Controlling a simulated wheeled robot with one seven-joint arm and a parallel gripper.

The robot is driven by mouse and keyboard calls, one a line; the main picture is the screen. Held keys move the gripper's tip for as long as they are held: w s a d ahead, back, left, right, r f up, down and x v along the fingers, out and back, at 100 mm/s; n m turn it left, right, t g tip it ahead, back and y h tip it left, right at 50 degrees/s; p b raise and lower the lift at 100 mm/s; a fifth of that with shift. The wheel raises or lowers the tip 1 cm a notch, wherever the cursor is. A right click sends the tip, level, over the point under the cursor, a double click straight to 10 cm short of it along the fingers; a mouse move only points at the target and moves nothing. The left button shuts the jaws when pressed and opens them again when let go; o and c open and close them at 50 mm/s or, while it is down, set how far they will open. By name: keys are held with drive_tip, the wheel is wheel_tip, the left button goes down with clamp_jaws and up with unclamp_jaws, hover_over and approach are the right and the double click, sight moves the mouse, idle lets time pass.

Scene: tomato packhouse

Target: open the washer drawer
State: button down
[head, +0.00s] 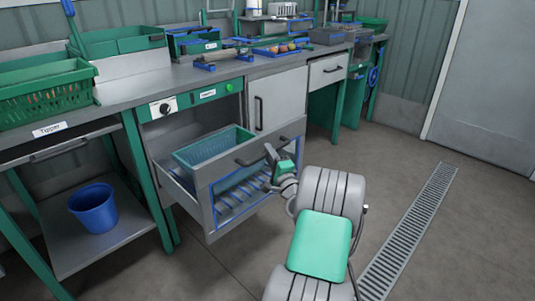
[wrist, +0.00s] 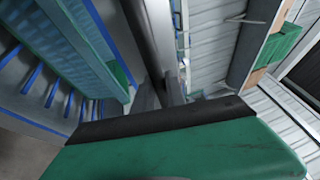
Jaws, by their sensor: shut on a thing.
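The washer drawer (head: 222,174) is a grey drawer under the counter, pulled well out of its cabinet in the head view. A green basket (head: 213,145) sits inside it, and a blue-railed rack (head: 238,192) shows below the front panel. My gripper (head: 271,154) is at the dark bar handle (head: 247,160) on the drawer front and is shut on it. In the wrist view my gripper's fingers (wrist: 160,94) are close together; their exact contact with the handle is hard to make out. The basket (wrist: 92,42) shows at left there.
A control panel with a dark knob (head: 165,108) and green button is above the drawer. A grey cabinet door (head: 277,100) is right of it. A blue bucket (head: 94,208) stands on the left bench's lower shelf. Floor is clear around the drain grate (head: 410,228).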

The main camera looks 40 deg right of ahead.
drive_tip(key=shift+s+d, duration=0.15)
drive_tip(key=shift+s, duration=0.55)
drive_tip(key=c, duration=1.5)
unclamp_jaws()
drive_tip(key=shift+c, duration=0.2)
drive_tip(key=shift+o, duration=0.9)
drive_tip(key=v, duration=0.7)
drive_tip(key=shift+s+a, duration=0.2)
drive_tip(key=shift+s, duration=0.15)
drive_tip(key=shift+f, duration=0.15)
